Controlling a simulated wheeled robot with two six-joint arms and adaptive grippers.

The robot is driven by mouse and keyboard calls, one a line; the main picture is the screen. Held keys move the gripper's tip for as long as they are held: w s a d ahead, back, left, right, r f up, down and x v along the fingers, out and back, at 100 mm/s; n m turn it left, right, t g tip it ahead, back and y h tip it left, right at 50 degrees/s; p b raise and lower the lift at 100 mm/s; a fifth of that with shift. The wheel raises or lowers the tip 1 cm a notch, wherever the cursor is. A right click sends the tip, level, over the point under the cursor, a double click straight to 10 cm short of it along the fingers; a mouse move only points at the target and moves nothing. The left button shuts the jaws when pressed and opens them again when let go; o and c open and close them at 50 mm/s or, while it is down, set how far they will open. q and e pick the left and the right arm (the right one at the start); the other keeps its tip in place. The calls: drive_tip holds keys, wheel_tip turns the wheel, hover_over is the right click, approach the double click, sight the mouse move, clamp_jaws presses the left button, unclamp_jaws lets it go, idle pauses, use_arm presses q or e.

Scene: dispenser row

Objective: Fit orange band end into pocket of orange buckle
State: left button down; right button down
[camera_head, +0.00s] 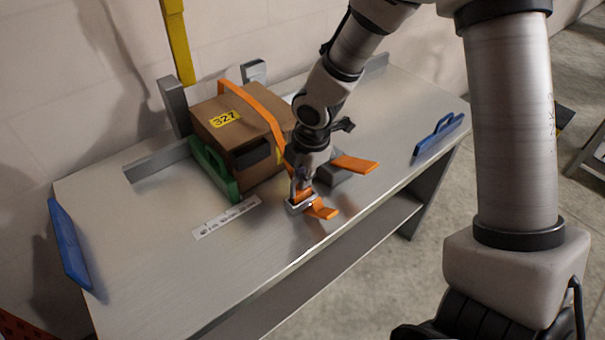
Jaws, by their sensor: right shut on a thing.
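A brown box (235,131) with a yellow "327" label stands on the metal table, and an orange band (262,107) runs over its top and down towards my right gripper (302,192). My right gripper is shut on orange band material at the box's front right, just above the table. A short orange piece (324,211) sticks out below the fingers beside a small pale metal part. Another flat orange piece (355,165) sticks out to the right, by a grey block (334,179). I cannot tell which piece is the buckle; its pocket is hidden. My left gripper is not in view.
A green handled plate (213,168) stands against the box's left front. Grey posts (174,106) stand behind it. A white marked strip (226,218) lies in front. Blue handled pieces are at the table's left end (69,244) and right end (438,134). The table's front left is clear.

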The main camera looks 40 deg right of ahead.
drive_tip(key=c, duration=1.2)
unclamp_jaws()
drive_tip(key=shift+r, duration=0.1)
drive_tip(key=r, duration=0.4)
drive_tip(key=s+r, duration=0.1)
drive_tip(key=r, duration=0.2)
drive_tip(key=s+r, duration=0.1)
drive_tip(key=r, duration=0.3)
drive_tip(key=shift+s+d+r, duration=0.1)
drive_tip(key=shift+s+r, duration=0.05)
drive_tip(key=shift+r, duration=0.2)
